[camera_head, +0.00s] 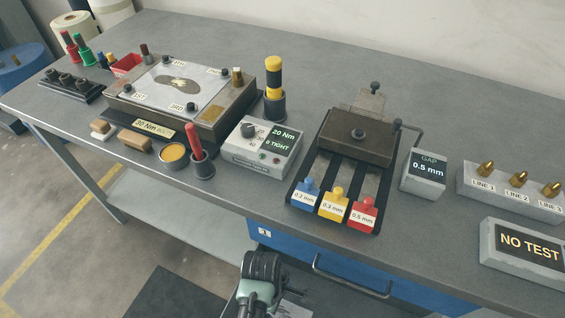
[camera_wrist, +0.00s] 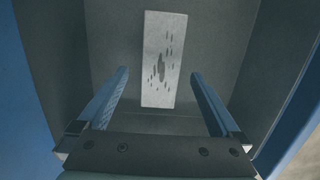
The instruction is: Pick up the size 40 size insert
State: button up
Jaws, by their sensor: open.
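I cannot make out a thing marked size 40 in either view. In the wrist view, a pale rectangular piece with dark spots (camera_wrist: 150,88) lies on the grey floor of a walled, box-like space. I cannot tell whether it is the size insert; no number shows on it. My gripper (camera_wrist: 159,72) is open and empty, with one finger to each side of the piece's lower part, apart from it in the picture. The gap in depth is unclear. In the head view, my arm shows at the bottom, and the fingers cannot be made out.
A grey workbench (camera_head: 130,205) carries a plate fixture (camera_head: 226,115), a torque display box (camera_head: 252,160), a gauge fixture with coloured tabs (camera_head: 350,140), a gap display (camera_head: 425,180) and a NO TEST box (camera_head: 515,250). A blue drawer front (camera_head: 300,250) is below. Grey walls (camera_wrist: 70,50) surround my fingers.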

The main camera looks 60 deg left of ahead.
aim_at(282, 310)
jog(key=f, duration=0.2)
jog(key=f+b, duration=0.1)
jog(key=f, duration=0.3)
jog(key=shift+d+f+b, duration=0.25)
jog(key=shift+d+b, duration=0.05)
jog(key=shift+b, duration=0.1)
grip_shut()
jog(key=shift+w+r, duration=0.1)
jog(key=shift+r, duration=0.05)
